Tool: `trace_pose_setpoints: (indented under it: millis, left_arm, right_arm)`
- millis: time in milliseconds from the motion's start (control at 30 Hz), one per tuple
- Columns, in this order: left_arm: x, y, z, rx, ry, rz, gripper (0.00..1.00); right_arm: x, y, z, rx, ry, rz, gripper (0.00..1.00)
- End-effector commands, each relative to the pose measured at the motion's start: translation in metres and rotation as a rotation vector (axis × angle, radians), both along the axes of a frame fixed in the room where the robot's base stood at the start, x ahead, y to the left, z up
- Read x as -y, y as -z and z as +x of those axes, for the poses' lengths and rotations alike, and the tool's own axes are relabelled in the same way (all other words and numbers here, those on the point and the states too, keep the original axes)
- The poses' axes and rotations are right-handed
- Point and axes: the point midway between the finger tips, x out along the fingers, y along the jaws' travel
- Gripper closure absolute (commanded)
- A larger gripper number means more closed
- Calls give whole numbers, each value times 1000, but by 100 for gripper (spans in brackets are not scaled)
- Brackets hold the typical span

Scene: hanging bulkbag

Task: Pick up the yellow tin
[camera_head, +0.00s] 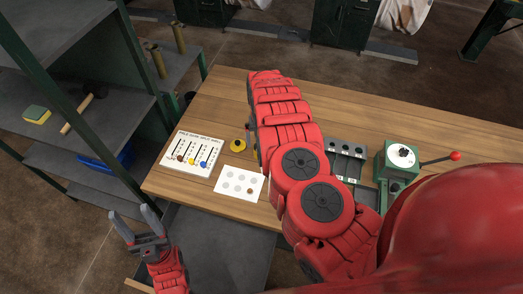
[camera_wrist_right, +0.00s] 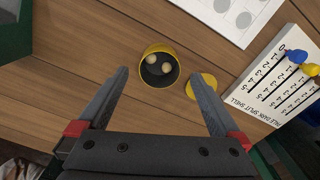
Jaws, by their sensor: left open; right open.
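The yellow tin (camera_wrist_right: 146,52) stands open on the wooden table in the right wrist view, with a dark inside and a few pale round pieces in it. A flat yellow disc, like a lid (camera_wrist_right: 203,84), lies beside it. My right gripper (camera_wrist_right: 160,76) is open and empty, its fingertips on either side of the tin in the picture; the gap in height cannot be told. In the head view yellow (camera_head: 238,146) shows beside my right arm, which hides the right gripper and part of that spot. My left gripper (camera_head: 133,218) is open and empty, off the table's left front corner.
A white score board (camera_head: 192,153) with coloured pegs and a white sheet with circles (camera_head: 239,183) lie near the tin. A grey tray (camera_head: 345,158) and a green device with a red-knobbed lever (camera_head: 400,158) stand right of my arm. A shelf rack (camera_head: 75,110) stands left.

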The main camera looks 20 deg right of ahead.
Motion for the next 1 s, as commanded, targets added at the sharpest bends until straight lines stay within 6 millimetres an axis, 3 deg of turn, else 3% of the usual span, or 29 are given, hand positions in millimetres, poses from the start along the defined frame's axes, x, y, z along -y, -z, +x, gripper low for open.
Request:
trace_pose_setpoints:
  millis: [267,567,700,1000]
  left_arm:
    - [0,-6,0,0,0,0,44]
    - [0,-14,0,0,0,0,44]
    - [0,-3,0,0,0,0,44]
    - [0,-3,0,0,0,0,44]
  right_arm:
    - [1,9,0,2,-2,-2,0]
    - [1,35,0,2,-2,0,0]
    - [2,53,0,1,-2,-2,0]
    - [0,56,0,0,-3,0,0]
